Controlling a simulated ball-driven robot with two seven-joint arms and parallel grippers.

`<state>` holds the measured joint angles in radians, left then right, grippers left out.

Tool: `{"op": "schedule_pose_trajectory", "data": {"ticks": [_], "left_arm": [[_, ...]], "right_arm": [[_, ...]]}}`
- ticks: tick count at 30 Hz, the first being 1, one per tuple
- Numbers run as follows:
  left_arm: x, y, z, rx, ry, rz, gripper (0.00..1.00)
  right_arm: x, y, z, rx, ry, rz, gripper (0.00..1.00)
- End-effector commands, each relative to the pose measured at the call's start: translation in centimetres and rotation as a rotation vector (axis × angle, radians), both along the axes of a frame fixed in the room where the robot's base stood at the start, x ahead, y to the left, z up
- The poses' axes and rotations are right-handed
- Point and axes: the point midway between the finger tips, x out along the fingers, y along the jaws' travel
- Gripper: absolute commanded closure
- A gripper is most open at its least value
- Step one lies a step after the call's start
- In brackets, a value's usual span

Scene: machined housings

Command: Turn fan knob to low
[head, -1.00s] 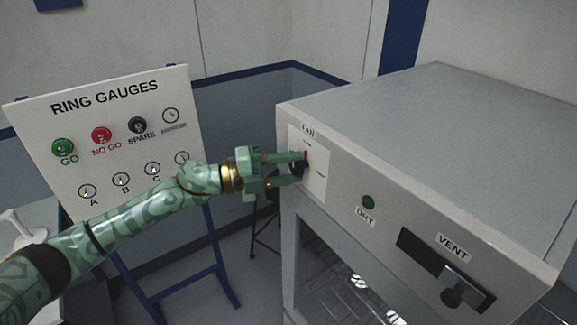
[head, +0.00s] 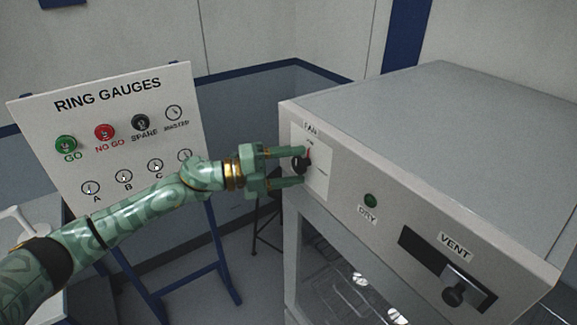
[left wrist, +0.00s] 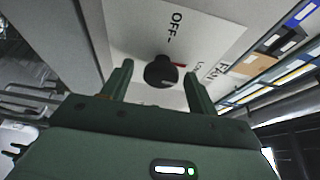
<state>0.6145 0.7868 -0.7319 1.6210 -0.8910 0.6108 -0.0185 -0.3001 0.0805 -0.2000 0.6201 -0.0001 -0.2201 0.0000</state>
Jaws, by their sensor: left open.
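The fan knob (head: 299,164) is a black dial with a red pointer mark on a white plate (head: 317,178) at the left end of the grey machine's front. In the left wrist view the knob (left wrist: 161,72) sits between my two open fingers, apart from both. "OFF" is printed on the plate (left wrist: 190,30) there, and a smaller label by the red mark is hard to read. My left gripper (head: 303,168) is open around the knob, fingers pointing at the panel. My right gripper is not in view.
The grey machine (head: 440,130) also carries a green DRY button (head: 370,200) and a VENT slider with a black handle (head: 454,294). A RING GAUGES board (head: 120,90) on a blue stand is at the left, behind my left arm.

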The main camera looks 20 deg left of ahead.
Motion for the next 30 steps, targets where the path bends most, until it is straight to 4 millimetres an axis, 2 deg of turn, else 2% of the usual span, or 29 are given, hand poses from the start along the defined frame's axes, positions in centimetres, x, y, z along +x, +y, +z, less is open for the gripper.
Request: {"op": "schedule_pose_trajectory", "data": {"ticks": [5,8,11,21,25,30], "left_arm": [[0.0,0.1,0.0,-0.001,0.0,0.001,0.41],[-0.4,0.9,-0.2,0.0,-0.001,0.002,0.41],[-1.4,2.6,-0.4,0.004,0.0,0.003,0.41],[-5.9,10.5,-0.7,0.004,0.006,0.003,0.41],[-7.1,12.6,-0.5,0.003,0.004,0.001,0.41],[-7.9,14.0,-0.2,0.001,0.003,0.0,0.41]], "right_arm": [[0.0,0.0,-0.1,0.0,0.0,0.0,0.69],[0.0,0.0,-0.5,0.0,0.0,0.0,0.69],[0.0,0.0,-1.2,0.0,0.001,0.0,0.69],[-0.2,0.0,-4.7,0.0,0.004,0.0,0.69],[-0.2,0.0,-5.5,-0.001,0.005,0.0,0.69],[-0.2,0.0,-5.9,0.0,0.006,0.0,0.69]]}}
